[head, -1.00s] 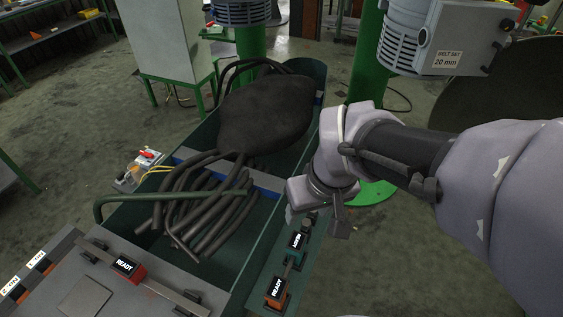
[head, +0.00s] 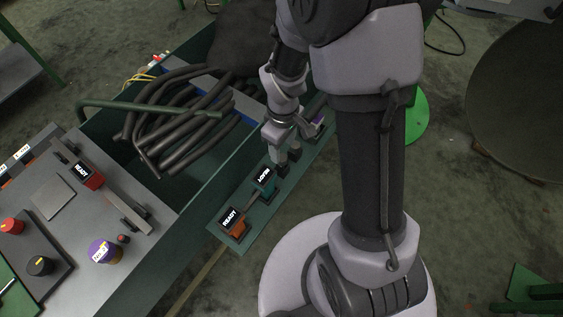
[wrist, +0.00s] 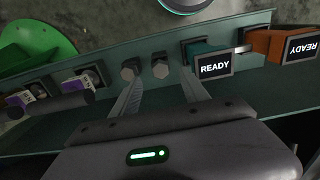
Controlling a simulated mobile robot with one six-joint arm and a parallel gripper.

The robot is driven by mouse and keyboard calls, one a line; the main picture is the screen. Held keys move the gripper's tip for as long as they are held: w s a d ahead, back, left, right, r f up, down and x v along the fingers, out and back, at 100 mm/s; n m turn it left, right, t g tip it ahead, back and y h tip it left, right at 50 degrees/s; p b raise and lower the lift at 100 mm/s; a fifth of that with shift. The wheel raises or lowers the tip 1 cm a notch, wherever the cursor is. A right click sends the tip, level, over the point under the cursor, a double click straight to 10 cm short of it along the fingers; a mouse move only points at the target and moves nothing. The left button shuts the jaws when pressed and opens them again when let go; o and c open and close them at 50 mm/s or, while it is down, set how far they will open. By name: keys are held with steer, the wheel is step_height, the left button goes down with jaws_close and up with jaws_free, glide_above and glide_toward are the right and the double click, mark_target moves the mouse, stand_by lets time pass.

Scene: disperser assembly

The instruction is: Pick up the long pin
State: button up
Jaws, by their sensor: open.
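My gripper (head: 287,158) is open above the narrow green ledge on the side of the bin, and its fingers point down. In the wrist view my gripper (wrist: 160,84) has its two fingers spread towards two dark hexagonal pin heads on the ledge. The left pin head (wrist: 131,70) is close to the left fingertip. The right pin head (wrist: 160,65) shows between the fingers. I cannot tell which is the long pin, as their shafts are hidden. Nothing is seen held.
A teal block (wrist: 212,64) reading READY and an orange block (wrist: 283,45) stand right of the pins. Purple labelled holders (wrist: 84,82) stand left. Dark hoses (head: 175,125) fill the bin beside the ledge (head: 222,226). A grey control panel (head: 150,240) is at left.

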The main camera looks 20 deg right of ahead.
mark_target(282, 157)
step_height(282, 157, down, 5)
steer(key=shift+a+b, duration=0.1)
steer(key=shift+b, duration=1.1)
steer(key=shift+r, duration=0.15)
steer(key=shift+c, duration=1.1)
jaws_close()
